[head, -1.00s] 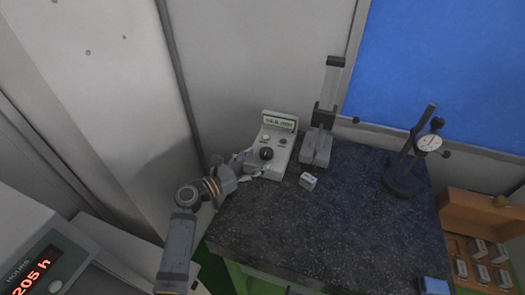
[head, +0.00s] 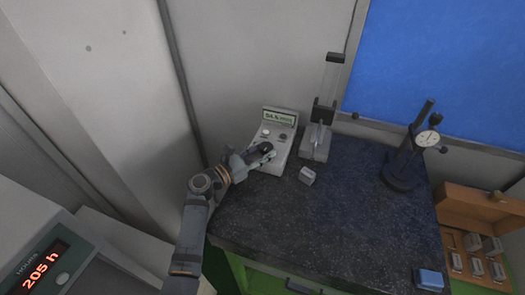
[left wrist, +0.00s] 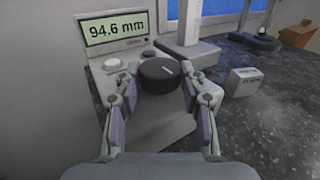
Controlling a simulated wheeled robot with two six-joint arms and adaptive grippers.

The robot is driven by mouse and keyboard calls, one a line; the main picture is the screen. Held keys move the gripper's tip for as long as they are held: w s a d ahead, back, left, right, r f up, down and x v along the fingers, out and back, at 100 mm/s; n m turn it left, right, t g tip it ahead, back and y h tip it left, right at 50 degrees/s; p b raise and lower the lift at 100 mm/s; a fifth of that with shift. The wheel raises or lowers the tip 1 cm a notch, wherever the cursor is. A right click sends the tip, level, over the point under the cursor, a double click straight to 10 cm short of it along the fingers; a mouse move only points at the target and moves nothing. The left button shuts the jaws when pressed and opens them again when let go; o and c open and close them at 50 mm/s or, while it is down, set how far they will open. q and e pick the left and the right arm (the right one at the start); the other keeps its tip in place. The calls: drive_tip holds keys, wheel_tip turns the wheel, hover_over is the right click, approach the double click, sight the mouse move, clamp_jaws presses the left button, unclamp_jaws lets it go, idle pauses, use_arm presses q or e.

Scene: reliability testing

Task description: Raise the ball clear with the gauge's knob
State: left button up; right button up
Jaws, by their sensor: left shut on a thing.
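The gauge (head: 276,165) is a pale grey box with a green lit display (head: 278,118). In the left wrist view this display (left wrist: 116,27) reads 94.6 mm. Its black round knob (left wrist: 161,74) has a white mark and sits beside a white button (left wrist: 115,64). My left gripper (left wrist: 160,88) is shut on the knob, one finger on each side. In the head view the left gripper (head: 261,154) covers part of the knob. A tall clear column (head: 330,82) on a grey stand (head: 316,148) is right of the gauge. I cannot make out the ball. My right gripper is not in view.
A small grey block (head: 307,175) lies on the dark speckled slab (head: 330,230), close right of the gauge. A dial indicator stand (head: 404,165) is farther right. A wooden case (head: 485,205) holds several blocks. The slab's front middle is clear.

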use_arm(q)
drive_tip(key=shift+w+a+f+m+g+h+b, duration=0.15)
drive_tip(key=shift+m+g+h+b, duration=0.6)
drive_tip(key=shift+g+b, duration=0.25)
drive_tip(key=m+g+h+b, duration=0.1)
drive_tip(key=m+g+b, duration=0.1)
drive_tip(key=g+b, duration=0.1)
drive_tip(key=m+g+h+b, duration=0.1)
drive_tip(key=m+g+b, duration=0.1)
drive_tip(key=g+b, duration=0.1)
drive_tip(key=w+m+g+h+b, duration=0.1)
drive_tip(key=m+g+b, duration=0.2)
drive_tip(key=shift+a+g, duration=0.1)
drive_tip(key=shift+g, duration=0.3)
drive_tip(key=shift+m+g+b, duration=0.55)
drive_tip(key=shift+g+b, duration=0.55)
drive_tip(key=shift+r, duration=0.2)
drive_tip(key=o, duration=1.2)
drive_tip(key=shift+c, duration=0.2)
